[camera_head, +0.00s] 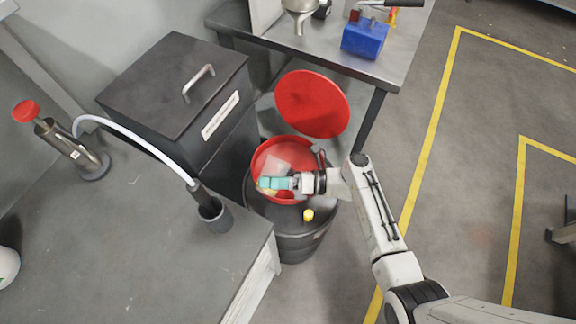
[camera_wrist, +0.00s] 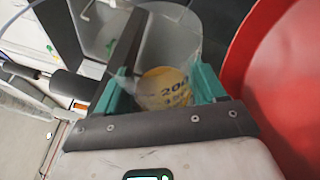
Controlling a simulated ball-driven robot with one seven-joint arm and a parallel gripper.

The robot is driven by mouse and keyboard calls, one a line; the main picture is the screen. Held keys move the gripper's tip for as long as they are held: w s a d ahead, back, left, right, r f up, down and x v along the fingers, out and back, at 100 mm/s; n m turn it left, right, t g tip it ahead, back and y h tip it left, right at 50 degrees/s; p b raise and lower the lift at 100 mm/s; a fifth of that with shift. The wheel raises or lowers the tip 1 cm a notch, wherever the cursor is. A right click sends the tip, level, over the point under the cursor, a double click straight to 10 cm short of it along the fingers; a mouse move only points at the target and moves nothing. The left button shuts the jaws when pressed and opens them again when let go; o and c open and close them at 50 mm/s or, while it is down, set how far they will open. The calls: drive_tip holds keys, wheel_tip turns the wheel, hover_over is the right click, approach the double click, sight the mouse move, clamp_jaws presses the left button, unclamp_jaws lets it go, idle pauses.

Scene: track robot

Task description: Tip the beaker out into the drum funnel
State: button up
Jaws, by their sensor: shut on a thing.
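My gripper (camera_head: 275,183) is over the red drum funnel (camera_head: 301,150) in the head view, its teal fingers shut on the beaker. In the wrist view the clear beaker (camera_wrist: 168,42) sits between the teal fingers of my gripper (camera_wrist: 165,88), with yellow contents and dark markings low down. In the head view the beaker is a faint, pale see-through shape over the funnel; its exact tilt is hard to tell. The funnel sits on top of a dark drum (camera_head: 300,247). Its round red lid (camera_head: 312,104) stands open behind it. No stream of liquid is visible.
A dark box with a handle (camera_head: 180,85) stands left of the drum. A grey bench (camera_head: 150,240) with a hose and holder is at the front left. A steel table (camera_head: 400,62) with a blue block (camera_head: 365,40) is behind. Open floor lies to the right.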

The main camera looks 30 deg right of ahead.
sight(285, 165)
drive_tip(key=shift+d+r+m+y, duration=0.1)
drive_tip(key=shift+r+m+y, duration=0.4)
drive_tip(key=shift+m, duration=0.4)
drive_tip(key=shift+w+d+r, duration=0.1)
drive_tip(key=shift+w+r, duration=0.05)
drive_tip(key=shift+w+d+r+m+t, duration=0.1)
drive_tip(key=shift+d+m+t, duration=0.05)
drive_tip(key=shift+m+t, duration=0.2)
drive_tip(key=shift+w+d+r+m+p, duration=0.25)
drive_tip(key=shift+d+m+p, duration=0.1)
drive_tip(key=shift+m, duration=0.1)
drive_tip(key=shift+r+p, duration=0.25)
drive_tip(key=shift+p, duration=0.05)
drive_tip(key=shift+w+d+r+m+t+p, duration=0.1)
drive_tip(key=shift+r+m+t+p, duration=0.25)
drive_tip(key=shift+r+m+p, duration=0.25)
drive_tip(key=shift+w+d+r+m+t+p, duration=0.1)
drive_tip(key=shift+r+m+t+p, duration=0.3)
drive_tip(key=shift+p, duration=0.3)
drive_tip(key=shift+r+y, duration=0.1)
drive_tip(key=shift+y, duration=0.2)
drive_tip(key=shift+d+m, duration=0.1)
drive_tip(key=shift+m, duration=0.3)
drive_tip(key=shift+r+p, duration=0.15)
drive_tip(key=shift+p, duration=0.25)
